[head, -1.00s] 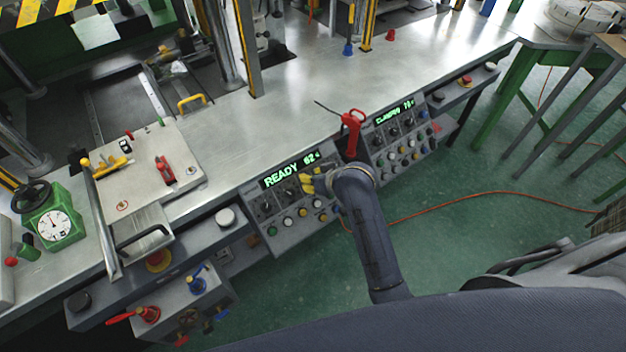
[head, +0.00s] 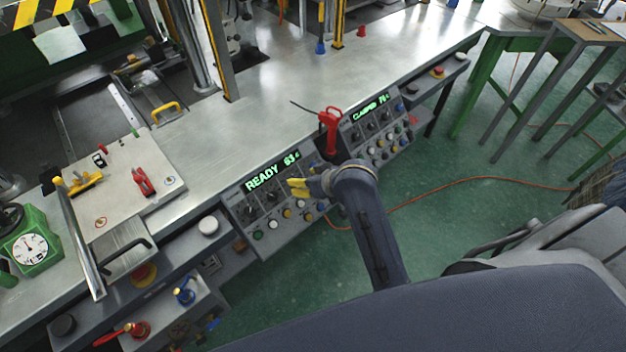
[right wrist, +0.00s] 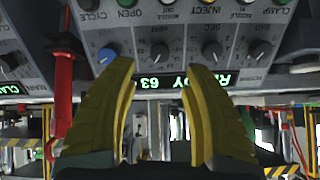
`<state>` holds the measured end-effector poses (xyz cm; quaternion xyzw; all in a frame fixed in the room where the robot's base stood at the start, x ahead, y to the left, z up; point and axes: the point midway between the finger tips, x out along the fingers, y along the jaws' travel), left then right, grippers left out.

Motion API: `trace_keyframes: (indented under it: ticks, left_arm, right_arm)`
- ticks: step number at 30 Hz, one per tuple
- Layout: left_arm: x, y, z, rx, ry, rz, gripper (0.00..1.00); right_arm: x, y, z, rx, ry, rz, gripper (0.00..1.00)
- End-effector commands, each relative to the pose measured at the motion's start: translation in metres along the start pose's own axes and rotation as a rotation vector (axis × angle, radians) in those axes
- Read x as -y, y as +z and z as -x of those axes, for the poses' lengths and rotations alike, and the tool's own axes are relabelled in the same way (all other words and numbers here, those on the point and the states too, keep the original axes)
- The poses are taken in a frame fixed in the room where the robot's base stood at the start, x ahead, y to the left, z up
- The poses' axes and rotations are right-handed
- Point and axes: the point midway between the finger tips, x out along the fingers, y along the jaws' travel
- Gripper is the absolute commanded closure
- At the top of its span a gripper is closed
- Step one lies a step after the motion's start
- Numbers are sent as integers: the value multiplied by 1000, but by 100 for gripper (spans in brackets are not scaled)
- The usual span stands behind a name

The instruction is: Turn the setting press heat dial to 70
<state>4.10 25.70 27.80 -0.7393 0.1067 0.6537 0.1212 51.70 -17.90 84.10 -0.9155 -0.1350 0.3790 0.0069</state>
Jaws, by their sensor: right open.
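A grey control panel (head: 270,222) on the bench front has a green display (head: 273,172) reading READY 63. In the right wrist view the panel is upside down, with a blue dial (right wrist: 107,54) and several black dials, one of them (right wrist: 160,51) between the fingertips in the picture. No label readable here names the setting press. My right gripper (right wrist: 157,68) has yellow fingers, open and close in front of the dial row; it also shows in the head view (head: 297,187). Contact with a dial cannot be told. My left gripper is not in view.
A second panel (head: 375,132) to the right reads CLAMPED with a number in the seventies. A red-handled tool (head: 330,122) stands between the panels, close to my right arm. A board with tools (head: 120,190) lies on the left. The bench top behind the panels is mostly clear.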

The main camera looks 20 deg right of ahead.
Motion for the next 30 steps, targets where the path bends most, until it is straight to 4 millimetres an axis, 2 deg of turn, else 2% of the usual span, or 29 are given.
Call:
trace_keyframes:
  ticks: [6,12,30]
  left_arm:
    - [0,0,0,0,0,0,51]
    - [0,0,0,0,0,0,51]
    - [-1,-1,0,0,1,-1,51]
  right_arm:
    - [0,0,30,-1,1,0,51]
    - [0,0,44,-1,1,0,51]
    - [-1,3,48,3,7,4,51]
